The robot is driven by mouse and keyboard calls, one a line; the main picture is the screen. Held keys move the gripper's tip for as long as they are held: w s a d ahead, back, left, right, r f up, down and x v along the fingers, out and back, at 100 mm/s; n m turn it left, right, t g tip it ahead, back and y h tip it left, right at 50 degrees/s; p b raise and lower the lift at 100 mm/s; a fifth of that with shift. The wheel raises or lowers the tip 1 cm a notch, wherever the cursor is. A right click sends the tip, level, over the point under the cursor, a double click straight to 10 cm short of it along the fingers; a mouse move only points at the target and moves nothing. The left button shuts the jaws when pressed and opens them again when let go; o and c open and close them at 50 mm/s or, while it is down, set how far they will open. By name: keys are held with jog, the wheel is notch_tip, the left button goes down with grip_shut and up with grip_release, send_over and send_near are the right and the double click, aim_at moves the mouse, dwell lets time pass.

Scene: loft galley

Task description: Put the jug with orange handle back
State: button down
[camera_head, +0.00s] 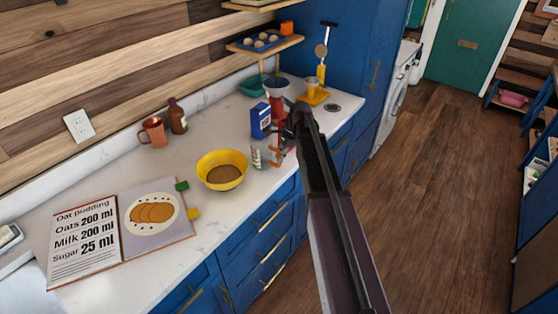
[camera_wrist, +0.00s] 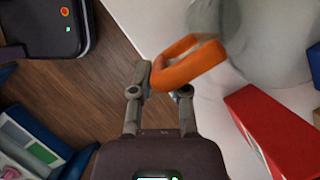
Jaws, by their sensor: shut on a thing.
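The jug (camera_head: 256,156) is a clear grey measuring jug near the front edge of the counter, right of the yellow bowl. Its orange handle (camera_wrist: 178,75) is large in the wrist view, with the blurred grey jug body (camera_wrist: 212,18) behind it. My gripper (camera_wrist: 160,88) is shut on the handle, with one finger on each side of it. In the head view my arm comes from the lower right and partly hides the handle side. I cannot tell whether the jug's base touches the counter.
A yellow bowl (camera_head: 222,171) with brown contents stands close left of the jug. A blue box (camera_head: 261,120) and a red container (camera_head: 277,104) stand behind it. A recipe board (camera_head: 84,236) lies at left. A shelf (camera_head: 265,47) hangs at the back. A red box-like thing (camera_wrist: 276,135) is near my gripper.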

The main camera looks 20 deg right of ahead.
jog(key=shift+f, duration=0.15)
jog(key=c, duration=0.6)
grip_release()
jog(key=shift+r, duration=0.2)
jog(key=p+v, duration=1.1)
jog(key=shift+d+r, duration=0.2)
jog(key=shift+r, duration=0.15)
dwell(0.6)
